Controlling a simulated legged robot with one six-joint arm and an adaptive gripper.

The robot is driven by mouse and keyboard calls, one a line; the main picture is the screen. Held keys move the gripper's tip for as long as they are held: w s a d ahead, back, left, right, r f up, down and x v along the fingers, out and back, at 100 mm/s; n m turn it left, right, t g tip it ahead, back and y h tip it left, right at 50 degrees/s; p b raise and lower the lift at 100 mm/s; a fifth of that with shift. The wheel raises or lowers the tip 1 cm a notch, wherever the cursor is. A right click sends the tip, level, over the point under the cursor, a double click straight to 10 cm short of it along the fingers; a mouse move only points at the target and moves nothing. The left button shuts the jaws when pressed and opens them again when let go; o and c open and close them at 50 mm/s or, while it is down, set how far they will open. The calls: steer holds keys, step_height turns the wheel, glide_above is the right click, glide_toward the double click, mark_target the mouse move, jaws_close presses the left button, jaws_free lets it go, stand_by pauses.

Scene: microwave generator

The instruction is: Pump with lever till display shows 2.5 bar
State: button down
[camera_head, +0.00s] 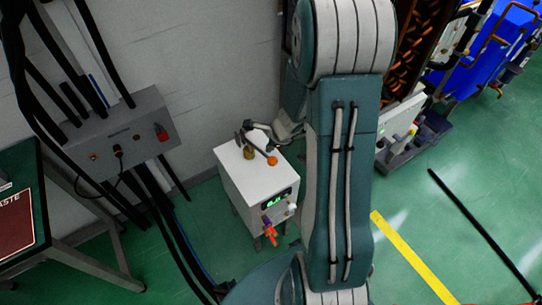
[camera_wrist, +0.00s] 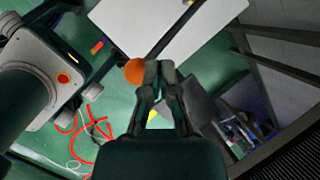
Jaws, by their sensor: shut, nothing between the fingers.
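The white pump box (camera_head: 240,178) stands on the green floor by the wall. Its green display (camera_head: 276,199) is lit, but the digits are too small to read surely. The lever's orange knob (camera_head: 272,160) shows above the box top. In the wrist view the knob (camera_wrist: 134,71) is just left of the fingertips of my gripper (camera_wrist: 160,71), very close to or touching them. The gripper is shut with nothing between its fingers. The box top (camera_wrist: 160,22) lies beyond the fingers.
A grey wall box (camera_head: 122,135) with thick black cables (camera_head: 165,225) is left of the pump. A table (camera_head: 60,255) stands further left. Coloured valves (camera_head: 270,231) stick out from the pump's front. Green floor with a yellow line (camera_head: 415,255) is open at right.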

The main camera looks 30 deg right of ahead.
steer(key=shift+w+r, duration=0.3)
steer(key=shift+r, duration=0.45)
steer(key=shift+w+r, duration=0.35)
steer(key=shift+r, duration=0.35)
steer(key=shift+w+r, duration=0.3)
steer(key=shift+r, duration=0.45)
steer(key=shift+a, duration=0.1)
steer(key=s+a+r+n, duration=0.3)
steer(key=a+r+n, duration=0.2)
steer(key=r+n, duration=0.25)
steer(key=s+a+r+n, duration=0.4)
steer(key=a+r+n, duration=0.15)
steer(key=r, duration=0.25)
steer(key=s+a+r+n+h, duration=0.1)
steer(key=s+r+n, duration=0.2)
steer(key=s+n, duration=0.2)
steer(key=s+a+r+n+t, duration=0.1)
steer(key=s+r+n, duration=0.3)
steer(key=s+n, duration=0.2)
steer(key=shift+s+a+n+h, duration=0.15)
steer(key=shift+s+n+h, duration=0.2)
steer(key=shift+s, duration=0.45)
